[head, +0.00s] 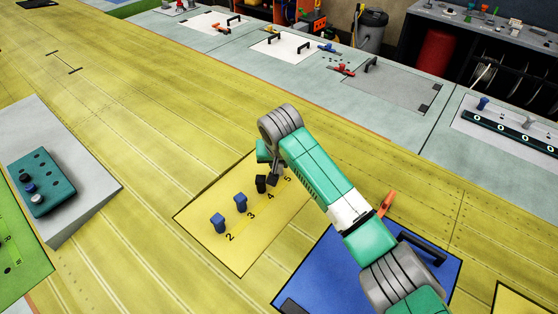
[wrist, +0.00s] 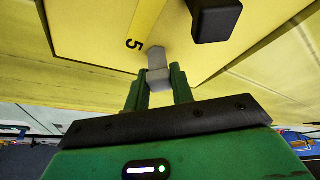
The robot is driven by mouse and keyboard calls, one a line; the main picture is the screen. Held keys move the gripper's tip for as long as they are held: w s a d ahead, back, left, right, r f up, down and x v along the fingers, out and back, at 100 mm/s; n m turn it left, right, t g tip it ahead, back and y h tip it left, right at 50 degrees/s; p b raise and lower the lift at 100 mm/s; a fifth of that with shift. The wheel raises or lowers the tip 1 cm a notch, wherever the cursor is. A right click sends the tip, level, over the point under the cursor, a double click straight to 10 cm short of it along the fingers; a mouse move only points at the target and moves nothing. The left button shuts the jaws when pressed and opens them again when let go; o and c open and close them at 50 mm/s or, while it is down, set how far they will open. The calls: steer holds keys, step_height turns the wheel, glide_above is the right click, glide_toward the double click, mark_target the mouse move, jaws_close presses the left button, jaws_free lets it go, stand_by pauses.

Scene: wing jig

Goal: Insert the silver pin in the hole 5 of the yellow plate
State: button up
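The silver pin (wrist: 156,57) is between the two green fingers of my gripper (wrist: 158,88) in the wrist view. Its far end is over or against the yellow plate (wrist: 95,28), beside the printed 5. I cannot tell whether it is in the hole, as the hole is hidden. In the head view the yellow plate (head: 232,255) shows the numbers 2 to 5. My gripper (head: 272,175) is at its far end by the 5, partly hidden by my wrist, and I cannot make out the silver pin there.
Blue pins stand by 2 (head: 218,222) and 3 (head: 240,202). A black pin (head: 261,184) stands by 4, close to my gripper; it also shows in the wrist view (wrist: 215,18). A blue plate (head: 325,262) lies right, and a teal pin block (head: 42,182) left.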

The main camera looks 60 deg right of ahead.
steer(key=o, duration=0.5)
steer(key=v, duration=0.7)
steer(key=shift+a+r, duration=0.15)
steer(key=shift+r, duration=0.2)
steer(key=shift+r+p, duration=0.1)
steer(key=shift+p, duration=0.2)
step_height(320, 180, up, 7)
steer(key=p, duration=0.7)
